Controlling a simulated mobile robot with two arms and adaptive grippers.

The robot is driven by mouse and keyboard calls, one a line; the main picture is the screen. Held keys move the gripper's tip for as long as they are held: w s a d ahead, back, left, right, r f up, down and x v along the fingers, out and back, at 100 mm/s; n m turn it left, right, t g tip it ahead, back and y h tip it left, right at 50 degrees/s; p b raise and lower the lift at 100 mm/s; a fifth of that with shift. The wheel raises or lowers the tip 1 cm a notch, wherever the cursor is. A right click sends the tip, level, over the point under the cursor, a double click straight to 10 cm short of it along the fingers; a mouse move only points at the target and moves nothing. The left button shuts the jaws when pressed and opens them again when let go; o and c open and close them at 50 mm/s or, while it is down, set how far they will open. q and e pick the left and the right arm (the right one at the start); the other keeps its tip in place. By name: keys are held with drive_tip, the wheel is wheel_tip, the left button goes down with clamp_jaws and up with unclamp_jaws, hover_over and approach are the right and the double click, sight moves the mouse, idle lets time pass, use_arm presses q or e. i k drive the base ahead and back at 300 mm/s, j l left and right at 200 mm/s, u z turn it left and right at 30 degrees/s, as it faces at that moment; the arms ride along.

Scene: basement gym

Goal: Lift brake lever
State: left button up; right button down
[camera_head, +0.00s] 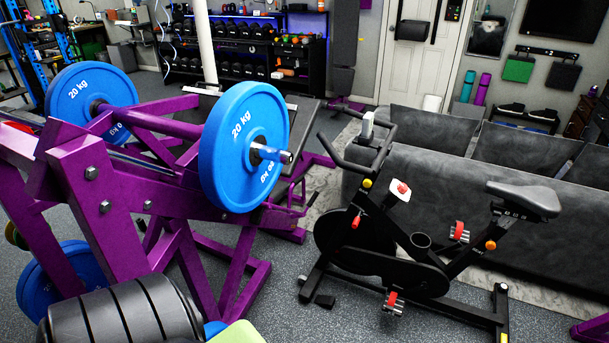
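A black exercise bike (395,270) stands on the floor right of centre, its handlebars toward the left and its seat (523,198) toward the right. A small red lever-like piece (357,219) sticks out from the frame above the flywheel, pointing downward. A red and white knob (401,188) sits higher, below the handlebars. I cannot tell for sure which of these is the brake lever. Neither of my grippers shows in the head view.
A purple weight machine (90,200) with blue 20 kg plates (225,150) fills the left side. A grey sofa (430,170) stands close behind the bike. A dumbbell rack (240,60) is at the back. Some speckled floor (400,325) is clear before the bike.

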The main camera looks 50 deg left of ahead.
sight(355, 225)
drive_tip(key=i+j+u, duration=0.2)
drive_tip(key=i+u, duration=0.25)
drive_tip(key=i+j+u, duration=0.1)
drive_tip(key=i+u, duration=0.15)
drive_tip(key=u, duration=0.25)
drive_tip(key=i+u, duration=0.45)
drive_tip(key=i+l+u, duration=0.2)
drive_tip(key=u, duration=0.25)
